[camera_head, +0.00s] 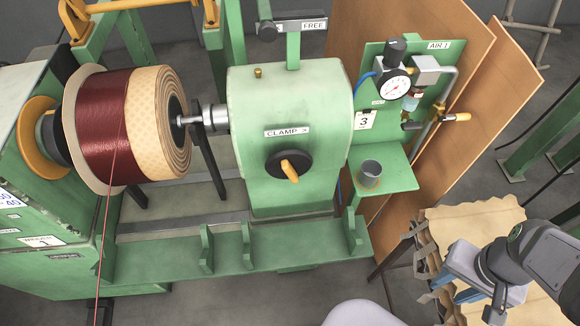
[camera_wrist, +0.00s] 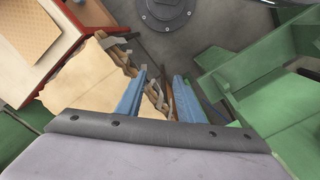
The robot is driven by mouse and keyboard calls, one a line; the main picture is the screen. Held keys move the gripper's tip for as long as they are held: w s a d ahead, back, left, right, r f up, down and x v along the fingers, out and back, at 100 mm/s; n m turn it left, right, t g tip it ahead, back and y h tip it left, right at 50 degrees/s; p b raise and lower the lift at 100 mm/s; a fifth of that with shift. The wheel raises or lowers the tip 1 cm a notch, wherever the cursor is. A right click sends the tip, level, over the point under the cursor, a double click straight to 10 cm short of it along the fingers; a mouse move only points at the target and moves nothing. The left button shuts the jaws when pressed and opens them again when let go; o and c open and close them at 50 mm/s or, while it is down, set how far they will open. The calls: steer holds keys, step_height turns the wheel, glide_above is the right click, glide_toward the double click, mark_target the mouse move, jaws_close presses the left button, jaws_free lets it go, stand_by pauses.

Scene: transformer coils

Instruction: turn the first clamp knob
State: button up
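The clamp knob (camera_head: 306,163) is a black disc with a yellow handle on the front of the green tailstock housing (camera_head: 325,110). Its handle slants from upper left to lower right, below a white "CLAMP >" label (camera_head: 287,132). My gripper (camera_head: 453,289) is at the lower right of the head view, over the brown sheets and well apart from the knob. In the wrist view my gripper (camera_wrist: 160,80) shows two blue fingers spread with an empty gap between them. The knob is not seen in the wrist view.
A coil (camera_head: 106,120) with dark red wire sits on the spindle at left. A green shelf (camera_head: 398,180) with a grey cup (camera_head: 370,172) and a gauge panel (camera_head: 425,55) stand right of the housing. Stacked brown sheets (camera_head: 480,215) lie at lower right.

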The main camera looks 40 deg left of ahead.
steer(key=shift+c, duration=0.2)
steer(key=s+a+f+n+t+y+b, duration=0.1)
steer(key=s+a+f+n+b, duration=0.35)
steer(key=a+n, duration=0.3)
steer(key=s+a+f+n+t+b, duration=0.1)
steer(key=s+a+f+n+b, duration=0.2)
steer(key=s+a+n+b, duration=0.45)
steer(key=s+a+f+n+t+y+b, duration=0.15)
steer(key=a+f+n+b, duration=0.3)
steer(key=a, duration=0.55)
steer(key=w+a+r+m+t+y, duration=0.3)
steer(key=a+r, duration=0.3)
steer(key=r, duration=0.2)
steer(key=w+a+r+m+t+y+b, duration=0.1)
steer(key=w+a+r+m+t+y, duration=0.2)
steer(key=r, duration=0.6)
steer(key=w+a+m+t, duration=0.1)
steer(key=w+a+m, duration=0.1)
steer(key=a, duration=0.1)
steer(key=shift+w+f+t, duration=0.1)
steer(key=shift+w+t, duration=0.05)
steer(key=shift+t, duration=0.1)
